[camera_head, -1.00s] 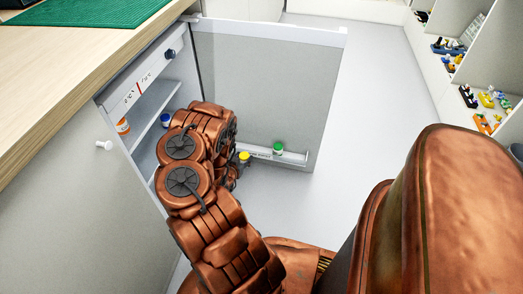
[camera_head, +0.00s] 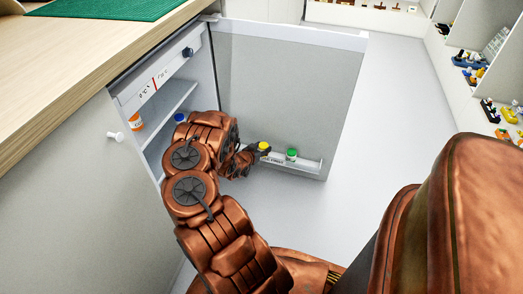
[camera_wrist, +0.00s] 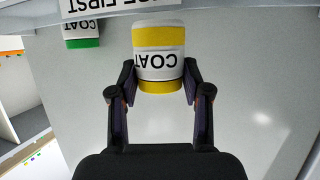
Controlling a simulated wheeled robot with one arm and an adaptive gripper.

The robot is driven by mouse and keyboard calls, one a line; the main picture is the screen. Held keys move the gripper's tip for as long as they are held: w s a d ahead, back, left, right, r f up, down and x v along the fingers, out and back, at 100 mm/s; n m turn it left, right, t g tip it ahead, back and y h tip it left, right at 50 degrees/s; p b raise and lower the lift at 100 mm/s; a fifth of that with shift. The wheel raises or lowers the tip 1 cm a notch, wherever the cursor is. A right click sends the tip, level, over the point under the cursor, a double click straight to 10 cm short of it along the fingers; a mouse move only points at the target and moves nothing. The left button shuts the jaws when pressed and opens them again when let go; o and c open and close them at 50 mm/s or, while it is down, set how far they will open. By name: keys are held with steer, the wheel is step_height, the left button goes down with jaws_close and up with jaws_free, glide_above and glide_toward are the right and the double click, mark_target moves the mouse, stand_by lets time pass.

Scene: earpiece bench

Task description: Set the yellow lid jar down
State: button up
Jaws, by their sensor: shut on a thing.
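The yellow lid jar (camera_head: 263,146) is in my gripper (camera_head: 251,155), at the left end of the open door's low shelf (camera_head: 308,167). In the wrist view the jar (camera_wrist: 158,62) shows upside down, with a white "COAT" label and yellow bands. The fingers of my gripper (camera_wrist: 158,80) are closed on its two sides. The jar looks nearer to the camera than the shelf rail; I cannot tell whether it touches the shelf. A green lid jar (camera_head: 291,154) stands on the shelf to its right, and it also shows in the wrist view (camera_wrist: 82,42).
The shelf rail carries a "USE FIRST" label (camera_wrist: 122,4). The cabinet (camera_head: 165,100) stands open on the left, with an orange jar (camera_head: 136,121) and a blue lid jar (camera_head: 179,118) inside. A wooden counter (camera_head: 75,65) lies above. The floor right of the door is clear.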

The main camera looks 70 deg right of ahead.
mark_target(261, 147)
steer(key=shift+w+d+f+b, duration=0.15)
steer(key=shift+w+d, duration=0.15)
steer(key=shift+d, duration=0.3)
steer(key=shift+w+d+b, duration=0.2)
steer(key=shift+w+d, duration=0.15)
steer(key=shift+d, duration=0.25)
steer(key=shift+w+d+f+b, duration=0.15)
steer(key=shift+w+d, duration=0.15)
steer(key=shift+d, duration=0.3)
steer(key=shift+f+b, duration=0.85)
steer(key=shift+f, duration=0.8)
steer(key=shift+f, duration=0.15)
steer(key=o, duration=1.2)
steer(key=shift+o, duration=0.2)
steer(key=shift+r, duration=0.25)
steer(key=p+v, duration=0.3)
steer(key=v, duration=0.9)
steer(key=shift+p, duration=0.35)
